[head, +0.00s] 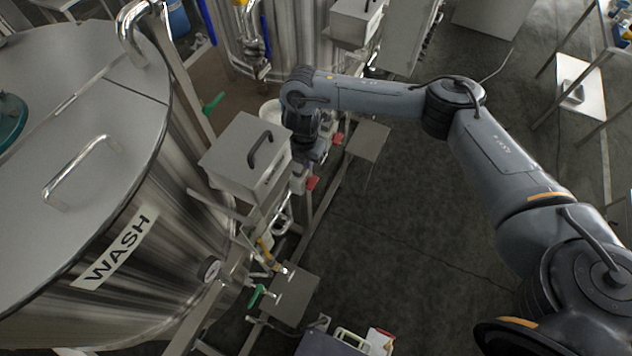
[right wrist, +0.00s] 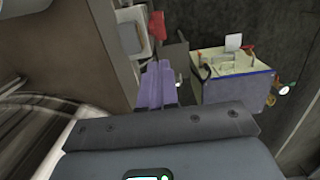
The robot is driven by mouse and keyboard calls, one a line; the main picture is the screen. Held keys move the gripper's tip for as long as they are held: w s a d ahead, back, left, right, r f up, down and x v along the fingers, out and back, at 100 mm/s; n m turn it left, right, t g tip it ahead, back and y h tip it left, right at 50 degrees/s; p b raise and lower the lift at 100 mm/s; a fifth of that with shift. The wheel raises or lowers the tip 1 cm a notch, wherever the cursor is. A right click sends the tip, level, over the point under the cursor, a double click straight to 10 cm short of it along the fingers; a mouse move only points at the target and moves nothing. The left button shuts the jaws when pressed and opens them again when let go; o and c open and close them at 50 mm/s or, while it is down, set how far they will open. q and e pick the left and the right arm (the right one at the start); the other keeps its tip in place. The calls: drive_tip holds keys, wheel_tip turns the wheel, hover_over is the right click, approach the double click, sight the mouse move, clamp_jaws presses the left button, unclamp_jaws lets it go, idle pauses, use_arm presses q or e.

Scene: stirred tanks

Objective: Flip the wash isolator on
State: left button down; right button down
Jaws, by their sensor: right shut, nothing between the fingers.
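The steel tank labelled WASH (head: 118,250) stands at the left in the head view. Beside it is a grey box with a dark handle (head: 240,165). A red switch handle (head: 312,183) shows just right of this box; I cannot tell for sure that it is the wash isolator, nor its setting. My right gripper (head: 310,157) points down just above it, partly hidden by my wrist. In the right wrist view its purple fingers (right wrist: 157,72) are shut and empty. A red handle (right wrist: 158,25) on a pale housing (right wrist: 132,28) lies beyond the fingertips, apart from them. My left gripper is out of view.
Another red handle (head: 337,138) sits farther back along the frame. Green-handled valves (head: 257,295) and a grey plate (head: 290,295) are lower down. An open crate (right wrist: 236,85) with tools shows in the wrist view. The dark floor (head: 400,240) right of the frame is clear.

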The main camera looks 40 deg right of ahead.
drive_tip(key=shift+s+a+r, duration=0.1)
idle(0.3)
drive_tip(key=b, duration=0.5)
hover_over(311, 186)
drive_tip(key=f, duration=1.2)
drive_tip(key=shift+a, duration=0.25)
drive_tip(key=shift+d+f, duration=0.1)
drive_tip(key=shift+f, duration=0.9)
drive_tip(key=shift+p, duration=0.3)
